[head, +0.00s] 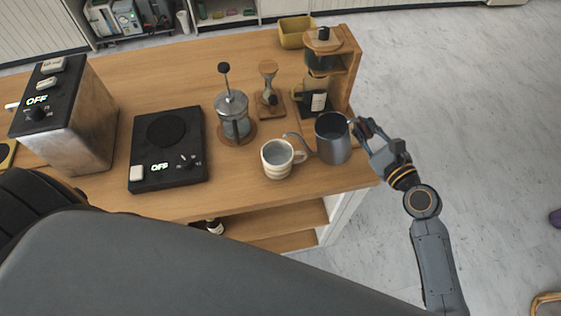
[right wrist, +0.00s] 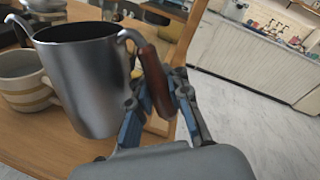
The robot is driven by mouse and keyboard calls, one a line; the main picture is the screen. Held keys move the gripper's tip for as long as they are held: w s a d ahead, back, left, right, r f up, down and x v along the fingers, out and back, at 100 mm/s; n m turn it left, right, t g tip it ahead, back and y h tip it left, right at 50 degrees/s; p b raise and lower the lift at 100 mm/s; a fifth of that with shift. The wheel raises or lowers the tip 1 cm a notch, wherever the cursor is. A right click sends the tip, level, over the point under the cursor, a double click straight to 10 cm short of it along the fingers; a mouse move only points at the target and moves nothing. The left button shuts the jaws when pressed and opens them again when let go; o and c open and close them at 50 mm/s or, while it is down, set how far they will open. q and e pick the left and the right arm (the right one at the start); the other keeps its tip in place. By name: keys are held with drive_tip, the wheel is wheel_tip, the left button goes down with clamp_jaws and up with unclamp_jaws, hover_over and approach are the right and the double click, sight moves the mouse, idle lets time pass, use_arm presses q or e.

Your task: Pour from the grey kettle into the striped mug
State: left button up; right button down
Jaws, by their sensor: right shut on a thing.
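The grey kettle (head: 334,143) stands upright near the right end of the wooden cart top, its thin spout pointing left toward the mug. It also shows in the right wrist view (right wrist: 85,85), open at the top, with a brown handle (right wrist: 157,82). The striped mug (head: 277,161), cream with tan bands, stands just left of the kettle; it is partly cut off in the right wrist view (right wrist: 25,85). My right gripper (head: 362,130) is shut on the kettle's handle from the right; its fingers show around it (right wrist: 160,100). My left gripper is not in view.
A black hot plate (head: 183,178) marked OFF lies left of the mug. A French press (head: 233,118), a small glass brewer (head: 268,80) and a wooden dripper stand (head: 345,75) stand behind. A metal machine (head: 85,125) is at far left.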

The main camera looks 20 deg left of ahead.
drive_tip(key=shift+f+m+y+b, duration=0.4)
drive_tip(key=shift+f+m+b, duration=0.7)
drive_tip(key=shift+f+b, duration=1.15)
drive_tip(key=shift+r, duration=0.4)
wheel_tip(320, 180, up, 5)
drive_tip(key=p, duration=0.4)
drive_tip(key=shift+d+p, duration=0.1)
drive_tip(key=shift+p, duration=0.3)
drive_tip(key=shift+f, duration=0.1)
